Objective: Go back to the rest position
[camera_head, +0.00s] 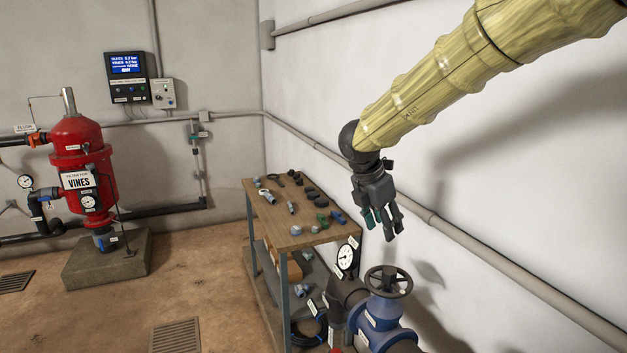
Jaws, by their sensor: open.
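My gripper (382,219) hangs from my yellow-sleeved arm (450,75) at the upper right. Its fingers point down and are spread apart, with nothing between them. It is in the air in front of the white right wall. In the picture it shows above the black handwheel (388,281) and right of the workbench (254,204). It touches nothing that I can see.
The bench carries several pipe fittings. A blue valve body (381,318) and a gauge (346,257) stand at the lower right, below my gripper. A grey pipe (460,235) runs along the right wall. A red filter tank (80,165) stands at left; the floor between is clear.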

